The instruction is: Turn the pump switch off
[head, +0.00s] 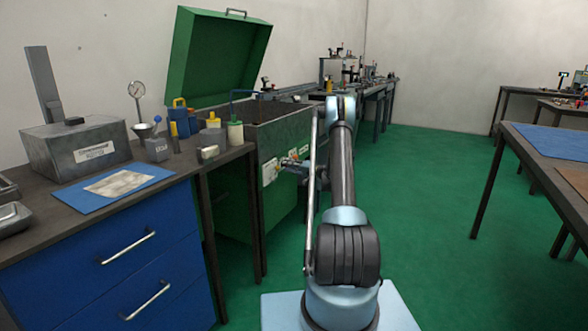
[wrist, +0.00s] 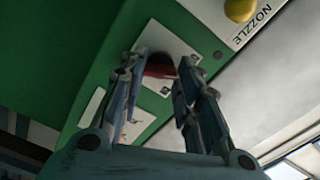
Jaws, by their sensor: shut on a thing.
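The pump switch appears to be the dark red knob (wrist: 160,66) on a white plate (wrist: 190,53) on a green panel in the wrist view. The plate's small marks are too blurred to read, and so is the knob's setting. My gripper (wrist: 158,72) has a finger on each side of the red knob and is shut on it. In the head view my gripper (head: 284,163) is at the front of the green tank (head: 282,205), beside a white label plate (head: 270,172). The knob is hidden there by the gripper.
A yellow knob (wrist: 240,10) sits by a NOZZLE label (wrist: 252,28). The tank's green lid (head: 222,55) stands open. A bench with blue drawers (head: 130,255) is at the left; another table (head: 550,165) is at the right. Green floor (head: 430,230) lies clear between.

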